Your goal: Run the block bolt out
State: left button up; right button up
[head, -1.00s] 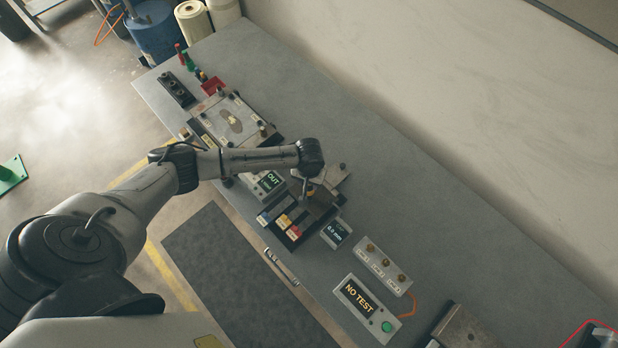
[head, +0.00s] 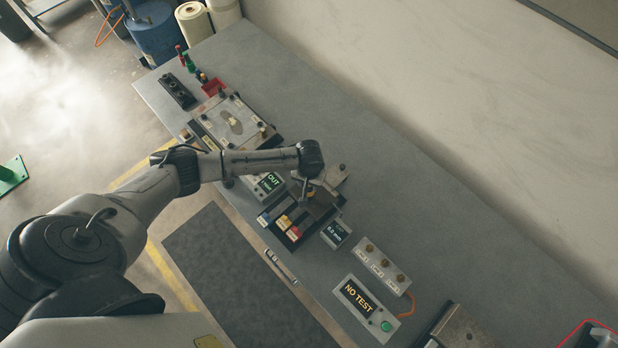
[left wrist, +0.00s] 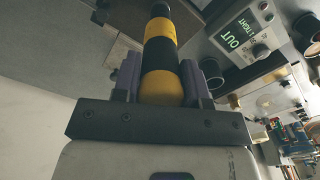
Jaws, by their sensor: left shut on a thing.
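My left gripper (head: 311,187) is over the dark block fixture (head: 290,228) in the head view, partly hidden by my own wrist. In the left wrist view my left gripper (left wrist: 168,78) is shut on a yellow-and-black banded handle (left wrist: 161,55), with a purple-grey finger on each side. The handle's far end runs toward the top edge; I cannot see how it meets the block. A display box (head: 268,184) beside the fixture reads OUT; in the left wrist view the display (left wrist: 240,32) reads OUT and TIGHT. My right gripper is not in view.
A small gauge display (head: 335,232) stands right of the fixture. Further right are a NO TEST box (head: 361,301) with a green button and a three-knob panel (head: 383,265). A plate fixture (head: 235,122) stands on the far left. The bench along the wall is clear.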

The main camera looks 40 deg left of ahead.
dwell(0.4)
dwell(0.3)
pick_arm(q)
jog(key=shift+p, duration=0.45)
jog(key=shift+f, duration=0.1)
dwell(0.8)
jog(key=shift+f+b, duration=0.3)
jog(key=shift+f, duration=0.25)
dwell(0.4)
